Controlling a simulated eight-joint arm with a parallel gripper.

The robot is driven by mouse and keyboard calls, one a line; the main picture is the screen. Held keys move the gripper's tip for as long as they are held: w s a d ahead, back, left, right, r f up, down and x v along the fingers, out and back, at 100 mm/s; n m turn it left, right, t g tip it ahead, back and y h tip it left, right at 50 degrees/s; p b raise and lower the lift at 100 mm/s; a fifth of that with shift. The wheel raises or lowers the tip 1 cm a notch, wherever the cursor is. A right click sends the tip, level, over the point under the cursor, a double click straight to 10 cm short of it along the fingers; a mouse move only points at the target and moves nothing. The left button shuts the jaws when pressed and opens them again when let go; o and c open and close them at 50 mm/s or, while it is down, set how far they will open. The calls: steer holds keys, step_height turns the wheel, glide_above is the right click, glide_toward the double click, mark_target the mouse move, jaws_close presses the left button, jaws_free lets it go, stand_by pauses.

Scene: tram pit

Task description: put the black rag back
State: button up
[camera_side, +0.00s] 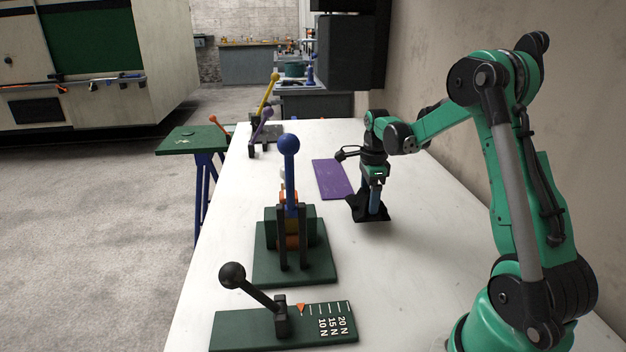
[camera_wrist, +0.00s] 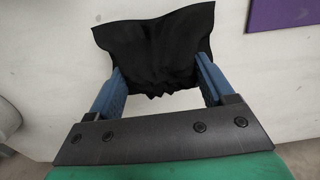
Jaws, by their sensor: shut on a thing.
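The black rag (camera_side: 371,209) is in my gripper (camera_side: 375,207) above the white table, to the right of the green lever stand; I cannot tell whether its lower edge touches the table. In the wrist view the rag (camera_wrist: 152,50) spreads out between and beyond the blue fingers of my gripper (camera_wrist: 160,82), which are shut on its bunched near edge. A flat purple mat (camera_side: 333,179) lies bare on the table just behind and left of the rag. The mat's corner also shows at the top right of the wrist view (camera_wrist: 282,14).
A green stand with a blue-knobbed lever (camera_side: 290,240) stands left of my gripper. A black-knobbed lever on a green scale plate (camera_side: 282,325) is at the near edge. Purple and yellow levers (camera_side: 262,130) stand at the far left.

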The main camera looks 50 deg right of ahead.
steer(key=shift+f, duration=1.65)
steer(key=shift+f, duration=0.25)
steer(key=o, duration=1.2)
steer(key=shift+c, duration=0.2)
steer(key=shift+r, duration=0.1)
